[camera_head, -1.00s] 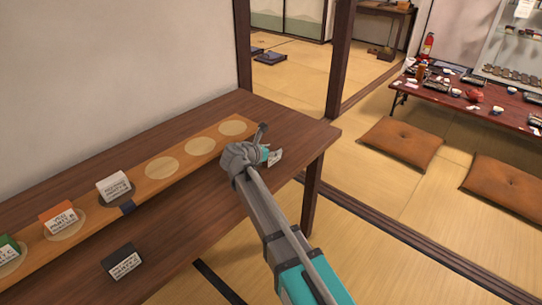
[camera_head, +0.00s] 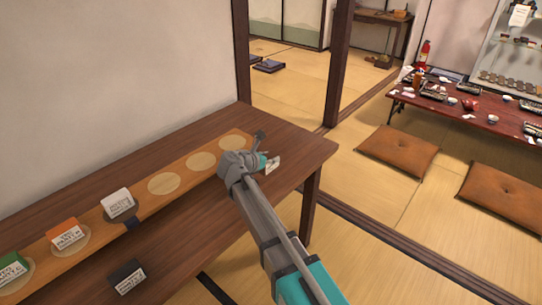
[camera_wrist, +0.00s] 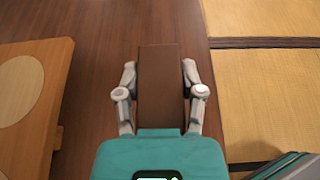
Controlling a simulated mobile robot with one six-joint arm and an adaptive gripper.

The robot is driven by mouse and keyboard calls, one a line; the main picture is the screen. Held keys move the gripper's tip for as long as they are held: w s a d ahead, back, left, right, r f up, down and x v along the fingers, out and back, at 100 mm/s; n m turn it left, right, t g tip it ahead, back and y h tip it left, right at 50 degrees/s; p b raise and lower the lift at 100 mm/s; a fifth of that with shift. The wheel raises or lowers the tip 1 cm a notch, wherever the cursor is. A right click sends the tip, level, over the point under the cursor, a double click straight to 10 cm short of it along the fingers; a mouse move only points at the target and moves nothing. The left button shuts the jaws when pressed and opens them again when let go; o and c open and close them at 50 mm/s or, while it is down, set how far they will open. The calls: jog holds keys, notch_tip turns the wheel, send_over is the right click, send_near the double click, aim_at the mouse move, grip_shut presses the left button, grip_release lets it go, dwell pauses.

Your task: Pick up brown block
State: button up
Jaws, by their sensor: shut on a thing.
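The brown block (camera_wrist: 160,85) is a long dark brown piece between the two fingers of my gripper (camera_wrist: 159,68) in the wrist view. The fingers are shut on its two sides. In the head view, my gripper (camera_head: 260,150) is over the right part of the dark wooden table, by the far end of the board. The block is mostly hidden there; only a pale printed face (camera_head: 272,165) shows beside the gripper. I cannot tell whether the block touches the table.
A lighter wooden board (camera_head: 140,205) with pale circles runs along the table (camera_head: 190,233). White (camera_head: 117,204), orange (camera_head: 65,234) and green (camera_head: 12,268) blocks stand on it. A black block (camera_head: 127,276) is on the table in front. Three circles are empty.

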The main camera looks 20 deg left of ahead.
jog(key=s+r+p, duration=0.2)
jog(key=r, duration=0.1)
jog(key=s+r+p, duration=0.1)
jog(key=shift+s+d+r+p, duration=0.2)
jog(key=shift+s+r+p, duration=0.1)
jog(key=shift+r+p, duration=0.1)
jog(key=s+r+p, duration=0.3)
jog(key=s, duration=0.6)
jog(key=shift+d+r+p, duration=0.2)
jog(key=shift+r+p, duration=0.1)
jog(key=shift+r, duration=0.1)
